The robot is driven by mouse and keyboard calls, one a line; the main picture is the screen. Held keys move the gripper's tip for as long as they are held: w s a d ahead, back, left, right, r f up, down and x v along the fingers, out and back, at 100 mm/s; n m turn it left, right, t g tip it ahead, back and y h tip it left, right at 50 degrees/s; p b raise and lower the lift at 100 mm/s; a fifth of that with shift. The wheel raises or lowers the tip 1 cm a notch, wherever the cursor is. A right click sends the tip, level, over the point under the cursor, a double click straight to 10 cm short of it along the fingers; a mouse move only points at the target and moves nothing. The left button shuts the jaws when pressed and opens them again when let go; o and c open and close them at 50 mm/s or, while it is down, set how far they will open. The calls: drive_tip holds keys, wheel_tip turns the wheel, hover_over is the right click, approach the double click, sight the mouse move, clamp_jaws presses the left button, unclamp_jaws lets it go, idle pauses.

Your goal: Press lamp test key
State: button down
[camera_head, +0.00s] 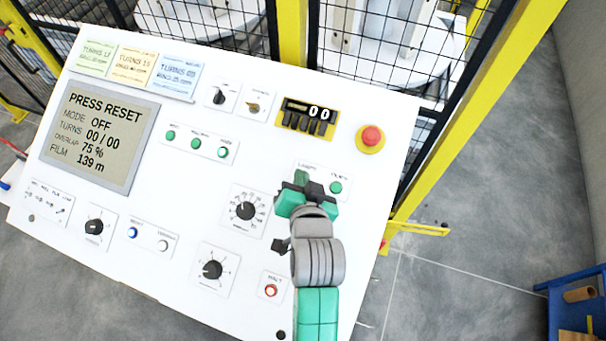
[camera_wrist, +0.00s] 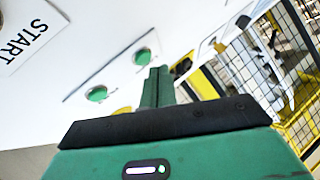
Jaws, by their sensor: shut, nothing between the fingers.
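In the head view, a small white plate at the panel's right side has a partly readable label that seems to begin with "LAMP" and a green button (camera_head: 335,187). In the wrist view, two green buttons show, one nearer the fingers (camera_wrist: 141,56) and one further left (camera_wrist: 97,93). My gripper's fingers (camera_wrist: 156,78) are shut together and empty, just beside the nearer button. I cannot tell whether they touch the panel.
A red emergency stop (camera_head: 371,137) sits above right of my gripper. A yellow-framed mesh fence (camera_head: 470,110) stands behind the panel.

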drive_tip(key=shift+f, duration=0.1)
drive_tip(key=shift+w+f, duration=0.15)
drive_tip(key=shift+f, duration=0.15)
drive_tip(key=shift+w+d+f+b, duration=0.1)
drive_tip(key=shift+w+f+b, duration=0.05)
drive_tip(key=shift+f+b, duration=0.2)
idle(0.8)
drive_tip(key=shift+r, duration=0.1)
drive_tip(key=shift+s+r+p, duration=0.35)
drive_tip(key=shift+r+p, duration=0.25)
drive_tip(key=shift+p, duration=0.35)
drive_tip(key=r+p, duration=0.1)
drive_tip(key=s+r+p, duration=0.1)
drive_tip(key=r+p, duration=0.1)
drive_tip(key=s+a+r+p, duration=0.1)
drive_tip(key=p, duration=0.1)
drive_tip(key=shift+r, duration=0.3)
